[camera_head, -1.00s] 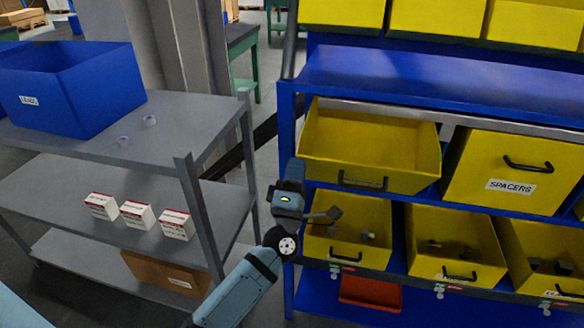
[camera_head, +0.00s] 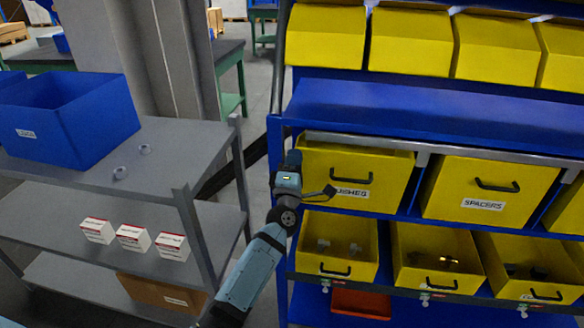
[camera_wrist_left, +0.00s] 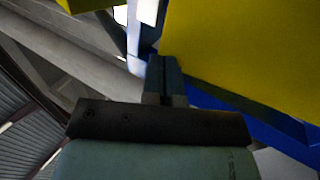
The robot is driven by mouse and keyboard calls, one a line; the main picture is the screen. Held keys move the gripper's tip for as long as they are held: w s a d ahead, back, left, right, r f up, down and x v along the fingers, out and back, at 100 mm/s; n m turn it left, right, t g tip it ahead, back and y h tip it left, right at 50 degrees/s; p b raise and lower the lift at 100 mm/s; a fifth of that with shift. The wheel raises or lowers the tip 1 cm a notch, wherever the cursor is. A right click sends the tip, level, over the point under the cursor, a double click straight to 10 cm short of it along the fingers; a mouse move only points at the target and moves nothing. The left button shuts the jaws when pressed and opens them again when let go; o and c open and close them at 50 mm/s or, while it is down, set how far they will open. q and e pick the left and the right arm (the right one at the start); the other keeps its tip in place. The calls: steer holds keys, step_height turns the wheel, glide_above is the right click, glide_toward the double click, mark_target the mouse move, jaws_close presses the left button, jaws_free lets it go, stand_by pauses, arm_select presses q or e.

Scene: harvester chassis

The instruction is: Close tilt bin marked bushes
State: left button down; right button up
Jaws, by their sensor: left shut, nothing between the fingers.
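The yellow tilt bin marked bushes (camera_head: 378,170) is in the middle row of the blue rack, at its left end. My left gripper (camera_head: 328,191) is shut and empty at the left part of the bin's front. I cannot tell whether it touches. In the left wrist view the shut fingers (camera_wrist_left: 162,75) point at the yellow bin wall (camera_wrist_left: 250,45). My right gripper is not in view.
A grey shelf cart (camera_head: 185,150) with a blue box (camera_head: 72,118) stands at left.

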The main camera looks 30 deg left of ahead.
mark_target(296, 147)
arm_select(q)
steer(key=shift+w+a+r+b, duration=0.15)
steer(key=shift+w+a, duration=0.1)
steer(key=shift+w, duration=0.6)
steer(key=shift+w+a+r+b, duration=0.15)
steer(key=shift+w+a, duration=0.1)
steer(key=shift+w, duration=0.55)
steer(key=shift+r, duration=0.25)
steer(key=shift+a+r, duration=0.1)
